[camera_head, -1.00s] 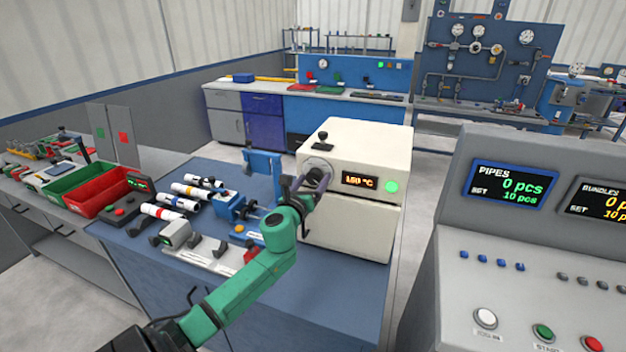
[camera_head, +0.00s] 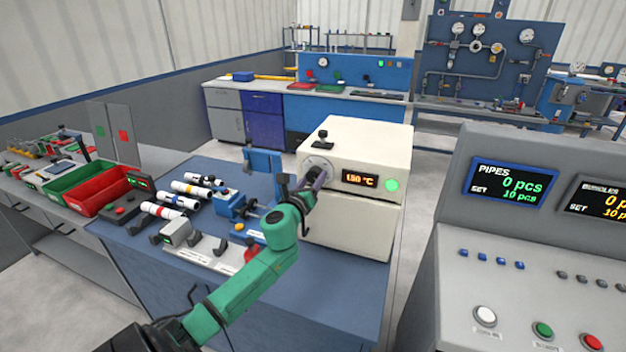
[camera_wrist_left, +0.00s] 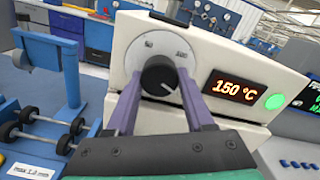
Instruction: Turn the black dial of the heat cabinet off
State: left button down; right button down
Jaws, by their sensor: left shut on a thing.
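The cream heat cabinet (camera_head: 350,225) stands at the right end of the blue bench. Its black dial (camera_wrist_left: 159,76) sits on a round white scale plate (camera_wrist_left: 132,48) with printed numbers, its white pointer line slanting to the lower right. My left gripper (camera_head: 320,172) reaches the cabinet's front in the head view. In the left wrist view the purple fingers (camera_wrist_left: 158,84) are on either side of the dial, shut on it. The display (camera_wrist_left: 235,88) reads 150 °C, and a green round light (camera_wrist_left: 275,101) beside it is lit. My right gripper is not in view.
A blue clamp device (camera_head: 232,206) and white pipes (camera_head: 163,211) lie on the bench left of the cabinet. Red (camera_head: 95,203) and green bins stand farther left. A grey control console (camera_head: 500,250) stands at the right, with a gap between it and the bench.

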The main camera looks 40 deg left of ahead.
pick_arm(q)
jog(key=n, duration=0.6)
jog(key=shift+d, duration=0.1)
jog(key=n, duration=0.6)
jog(key=shift+r, duration=0.1)
jog(key=n+p, duration=0.1)
jog(key=n, duration=0.4)
jog(key=shift+r+n, duration=0.1)
jog(key=shift+n, duration=0.3)
jog(key=n+p, duration=0.1)
jog(key=n, duration=0.4)
jog(key=shift+r+p, duration=0.1)
jog(key=shift+p, duration=0.25)
jog(key=n+p, duration=0.2)
jog(key=n, duration=0.4)
jog(key=shift+r, duration=0.1)
jog(key=n+p, duration=0.2)
jog(key=n, duration=0.4)
jog(key=shift+a, duration=0.2)
jog(key=n+p, duration=0.2)
jog(key=n, duration=0.4)
jog(key=shift+s+n, duration=0.1)
jog(key=shift+n, duration=0.2)
jog(key=n, duration=0.1)
jog(key=n+p, duration=0.1)
jog(key=n, duration=0.3)
jog(key=shift+a+f+p, duration=0.1)
jog(key=shift+f+p, duration=0.15)
jog(key=shift+p, duration=0.05)
